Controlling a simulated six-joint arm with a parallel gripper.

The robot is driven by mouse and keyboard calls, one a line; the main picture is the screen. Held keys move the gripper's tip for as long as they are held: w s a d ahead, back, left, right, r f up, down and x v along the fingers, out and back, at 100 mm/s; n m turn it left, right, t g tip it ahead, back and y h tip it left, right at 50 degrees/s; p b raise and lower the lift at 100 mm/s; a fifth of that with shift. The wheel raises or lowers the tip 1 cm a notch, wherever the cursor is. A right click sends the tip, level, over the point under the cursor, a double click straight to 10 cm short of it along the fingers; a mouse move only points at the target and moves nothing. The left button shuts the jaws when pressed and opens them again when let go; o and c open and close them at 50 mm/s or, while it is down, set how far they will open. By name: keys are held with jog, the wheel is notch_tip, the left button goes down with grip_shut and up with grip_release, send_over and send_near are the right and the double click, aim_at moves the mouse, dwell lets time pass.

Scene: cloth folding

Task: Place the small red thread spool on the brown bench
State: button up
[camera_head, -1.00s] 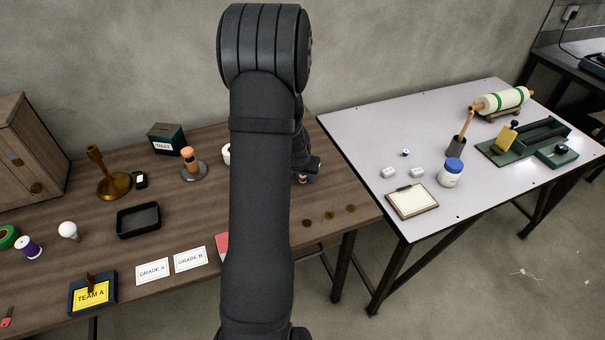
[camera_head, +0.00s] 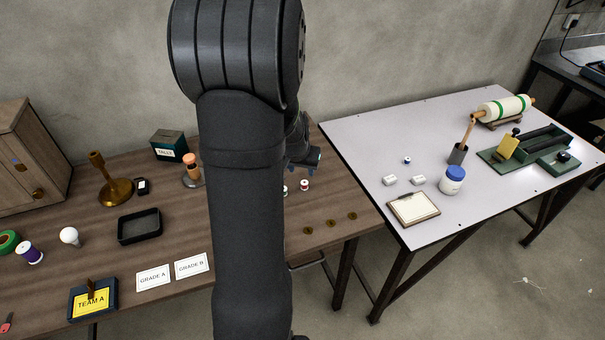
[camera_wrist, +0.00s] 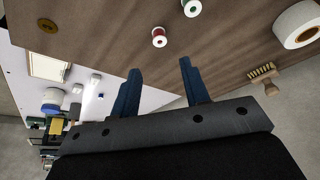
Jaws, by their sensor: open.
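The small red thread spool (camera_head: 304,185) stands on the brown bench (camera_head: 345,195), right of my arm in the head view. My arm hides part of the bench's middle.
A large white roll (camera_wrist: 298,26) and a brush (camera_wrist: 262,72) are at the right in the wrist view. Brass discs (camera_head: 331,223) lie near the bench's right edge. The white table (camera_head: 360,140) adjoins on the right.

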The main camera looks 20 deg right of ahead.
aim_at(304, 184)
jog(key=shift+v, duration=1.1)
jog(key=x, duration=1.2)
jog(key=shift+f, duration=0.2)
jog(key=shift+r, duration=0.15)
jog(key=shift+s, duration=0.1)
